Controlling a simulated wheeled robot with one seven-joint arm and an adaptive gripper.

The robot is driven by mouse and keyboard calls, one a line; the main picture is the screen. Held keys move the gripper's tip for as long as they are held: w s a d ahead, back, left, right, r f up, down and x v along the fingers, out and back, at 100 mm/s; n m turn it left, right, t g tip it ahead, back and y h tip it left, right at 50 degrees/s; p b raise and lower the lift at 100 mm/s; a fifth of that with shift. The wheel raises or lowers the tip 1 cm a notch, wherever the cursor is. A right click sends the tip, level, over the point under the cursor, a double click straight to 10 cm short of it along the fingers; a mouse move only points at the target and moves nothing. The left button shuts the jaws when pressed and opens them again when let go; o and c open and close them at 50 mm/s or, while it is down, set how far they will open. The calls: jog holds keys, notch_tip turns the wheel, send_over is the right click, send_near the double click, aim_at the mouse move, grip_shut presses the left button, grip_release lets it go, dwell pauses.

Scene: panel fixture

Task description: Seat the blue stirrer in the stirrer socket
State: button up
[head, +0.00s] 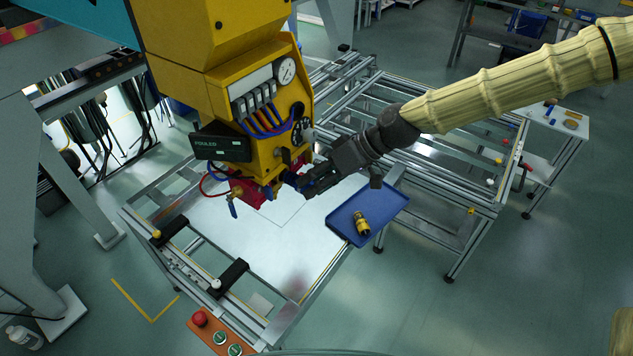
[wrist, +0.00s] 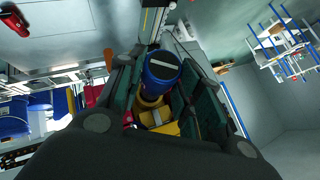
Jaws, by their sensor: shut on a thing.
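My gripper (head: 308,183) reaches in from the right, close to the lower right part of the yellow panel unit (head: 225,95). In the wrist view its dark fingers (wrist: 160,95) are shut on the blue stirrer (wrist: 162,70), a blue cylinder with a pale bar across its dark end. Yellow parts show just beyond the stirrer in that view. In the head view only a small dark blue bit of it (head: 290,178) shows at the fingertips. I cannot make out the stirrer socket, nor tell whether the stirrer touches the panel.
A blue tray (head: 385,204) holding a yellow and black part (head: 362,224) sits below my gripper, at the table's right edge. The panel carries a gauge (head: 286,71), hoses and a blue-handled valve (head: 232,208). The white tabletop (head: 265,245) in front is mostly clear.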

jog(key=shift+w+a+b, duration=0.15)
jog(key=shift+w+a, duration=0.4)
jog(key=shift+a, duration=0.2)
jog(key=shift+w+a+b, duration=0.15)
jog(key=shift+w+a, duration=0.4)
jog(key=shift+a, duration=0.2)
dwell(0.8)
jog(key=shift+r, duration=0.1)
jog(key=shift+s+d, duration=0.1)
dwell(0.5)
jog(key=shift+s+d, duration=0.45)
jog(key=shift+d, duration=0.15)
jog(key=shift+s+d, duration=0.4)
jog(key=shift+d, duration=0.2)
jog(key=shift+w+a, duration=0.45)
jog(key=shift+a, duration=0.2)
jog(key=shift+w+a, duration=0.45)
jog(key=shift+a, duration=0.2)
dwell(1.9)
dwell(0.6)
